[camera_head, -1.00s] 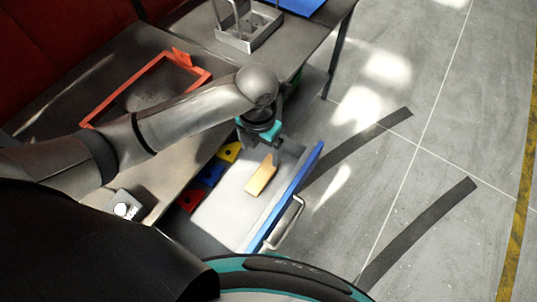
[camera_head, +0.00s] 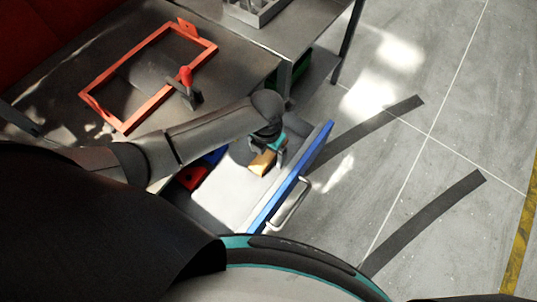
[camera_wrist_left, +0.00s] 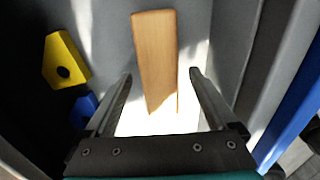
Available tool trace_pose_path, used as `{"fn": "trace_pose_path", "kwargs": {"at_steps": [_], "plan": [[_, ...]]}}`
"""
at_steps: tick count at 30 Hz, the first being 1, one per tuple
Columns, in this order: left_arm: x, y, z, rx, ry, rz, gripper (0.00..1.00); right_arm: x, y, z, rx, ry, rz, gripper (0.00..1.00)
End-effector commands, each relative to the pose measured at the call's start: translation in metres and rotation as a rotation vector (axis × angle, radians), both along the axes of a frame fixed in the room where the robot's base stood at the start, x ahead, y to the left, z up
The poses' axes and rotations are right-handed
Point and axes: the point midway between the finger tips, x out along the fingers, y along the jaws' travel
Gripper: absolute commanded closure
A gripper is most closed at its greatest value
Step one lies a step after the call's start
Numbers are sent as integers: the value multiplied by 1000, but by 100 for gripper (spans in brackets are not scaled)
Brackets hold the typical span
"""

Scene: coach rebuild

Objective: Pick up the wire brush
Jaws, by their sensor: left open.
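The wire brush shows as a light wooden block (camera_head: 262,162) lying in the open drawer, partly covered by my gripper in the head view. In the left wrist view its wooden top (camera_wrist_left: 155,55) points away from me; no bristles show. My left gripper (camera_head: 270,157) is over the drawer, above the brush. In the left wrist view its fingers (camera_wrist_left: 161,76) are open, one on each side of the brush's near end, with gaps between. I cannot tell how high the fingertips are above it. My right gripper is not in view.
The drawer has a blue front (camera_head: 292,178) with a metal handle (camera_head: 291,206). Red (camera_head: 192,177), blue (camera_head: 214,156) and yellow (camera_wrist_left: 65,60) blocks lie along its left side. An orange frame (camera_head: 124,64) lies on the bench. The floor at right is clear.

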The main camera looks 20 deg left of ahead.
Motion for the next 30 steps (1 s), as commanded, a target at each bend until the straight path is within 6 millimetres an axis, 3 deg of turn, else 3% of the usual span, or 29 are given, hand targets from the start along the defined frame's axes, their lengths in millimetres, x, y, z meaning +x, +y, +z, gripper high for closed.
{"fn": "trace_pose_path", "kwargs": {"at_steps": [3, 10, 30], "plan": [[0, 0, -10, 0, 1, -1, 9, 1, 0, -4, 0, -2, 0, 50], [0, 0, -10, 1, -1, -1, 9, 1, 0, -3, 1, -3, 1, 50], [0, 0, -10, 1, -1, -1, 84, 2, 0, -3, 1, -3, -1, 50]]}}
